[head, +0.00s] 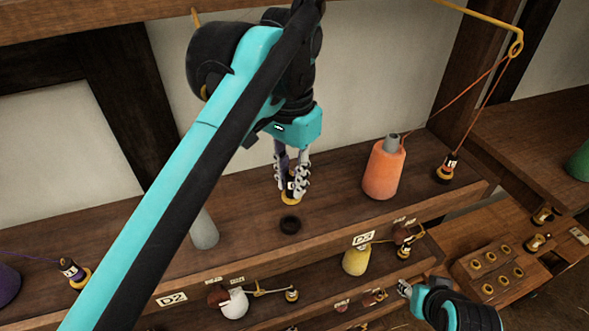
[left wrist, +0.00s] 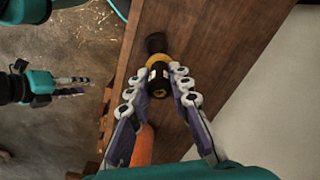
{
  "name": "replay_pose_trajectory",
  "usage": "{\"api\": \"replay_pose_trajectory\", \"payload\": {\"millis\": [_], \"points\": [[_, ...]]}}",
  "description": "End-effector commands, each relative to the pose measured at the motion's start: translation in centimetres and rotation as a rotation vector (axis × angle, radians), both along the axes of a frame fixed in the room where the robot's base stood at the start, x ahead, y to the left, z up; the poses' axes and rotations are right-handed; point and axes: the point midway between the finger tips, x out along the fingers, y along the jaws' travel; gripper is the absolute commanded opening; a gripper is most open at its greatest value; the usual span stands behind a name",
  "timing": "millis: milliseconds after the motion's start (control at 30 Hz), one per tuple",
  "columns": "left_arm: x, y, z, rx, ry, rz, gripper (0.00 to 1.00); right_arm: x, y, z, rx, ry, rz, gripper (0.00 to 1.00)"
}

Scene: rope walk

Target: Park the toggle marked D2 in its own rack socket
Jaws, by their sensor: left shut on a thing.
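My left gripper (head: 292,178) is shut on a black toggle (head: 291,196) with a yellow collar and holds it over the upper shelf. In the left wrist view the toggle (left wrist: 160,76) sits between the fingertips; its pale mark is too small to read. A dark round ring (head: 290,224) stands on the shelf just in front of and below the toggle; in the left wrist view a dark round shape (left wrist: 156,43) shows beyond the collar. I cannot tell whether they touch. My right gripper (head: 404,288) is low at the right, apart from the toggle; its finger gap is unclear.
An orange cone (head: 385,170) stands right of the toggle, its cord running up to a yellow hook (head: 516,46) and down to another toggle (head: 446,168). A rack (head: 466,272) with several sockets is at right. Labels (head: 363,239) line the shelf edges.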

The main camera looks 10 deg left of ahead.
Motion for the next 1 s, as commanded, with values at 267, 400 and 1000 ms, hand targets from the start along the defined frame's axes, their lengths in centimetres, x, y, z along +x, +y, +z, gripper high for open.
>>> {"api": "replay_pose_trajectory", "payload": {"millis": [267,400,1000], "points": [[-0.1,0.0,-2.9,0.0,0.0,0.0,0.0,-0.1,0.0,-2.4,0.0,0.0,0.0,0.4],[-0.1,0.0,-4.4,0.0,0.0,0.0,0.0,0.0,0.0,-3.6,0.0,0.0,0.0,0.4],[-0.1,0.0,-5.3,0.0,0.0,0.0,0.0,-0.1,0.0,-4.2,0.0,0.0,0.0,0.4]]}}
